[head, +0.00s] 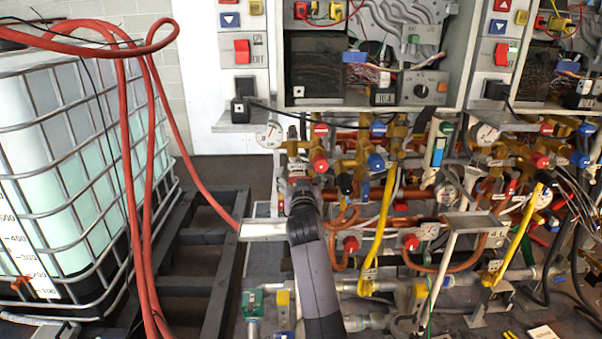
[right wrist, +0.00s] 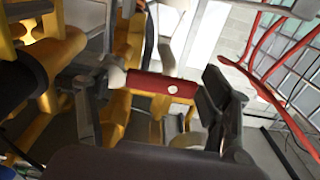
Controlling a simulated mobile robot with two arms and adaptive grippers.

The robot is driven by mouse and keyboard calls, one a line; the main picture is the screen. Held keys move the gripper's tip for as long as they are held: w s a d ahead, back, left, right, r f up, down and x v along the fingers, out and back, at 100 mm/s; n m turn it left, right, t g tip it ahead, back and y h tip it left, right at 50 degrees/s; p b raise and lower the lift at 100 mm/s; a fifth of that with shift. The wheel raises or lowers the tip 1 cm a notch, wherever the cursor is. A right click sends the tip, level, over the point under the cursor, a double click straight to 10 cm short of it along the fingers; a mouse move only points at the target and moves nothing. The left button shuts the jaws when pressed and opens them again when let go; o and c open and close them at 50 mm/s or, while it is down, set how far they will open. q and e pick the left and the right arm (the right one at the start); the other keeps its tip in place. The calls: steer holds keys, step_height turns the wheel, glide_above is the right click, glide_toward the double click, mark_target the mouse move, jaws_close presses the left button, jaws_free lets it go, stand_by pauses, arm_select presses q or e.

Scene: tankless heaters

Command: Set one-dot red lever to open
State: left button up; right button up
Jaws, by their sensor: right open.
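A red lever with one white dot (right wrist: 172,87) lies across the middle of the right wrist view, between the two fingers of my right gripper (right wrist: 150,92). The gripper is open, with one dark finger on each side of the lever. A gap shows between the lever's right end and the right finger; whether its left end touches the other finger I cannot tell. In the head view my right gripper (head: 297,160) is at the left part of the brass valves, below a round gauge, and largely hides the lever. My left gripper is not in view.
Red and blue knobs, such as a red one (head: 320,129) and a blue one (head: 376,162), sit close to the right. A yellow pipe (head: 380,225) runs down there. A caged white tank (head: 65,170) and red hoses (head: 130,150) stand left. A heater cabinet (head: 365,98) hangs above.

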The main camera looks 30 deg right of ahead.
steer(key=shift+s+a+r, duration=0.15)
steer(key=shift+a+r, duration=0.05)
steer(key=shift+r, duration=0.05)
steer(key=shift+s+a+r, duration=0.1)
steer(key=shift+s, duration=0.05)
steer(key=shift+c, duration=2.7)
steer(key=c, duration=1.2)
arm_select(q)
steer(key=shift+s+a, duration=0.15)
arm_select(e)
steer(key=shift+o, duration=0.2)
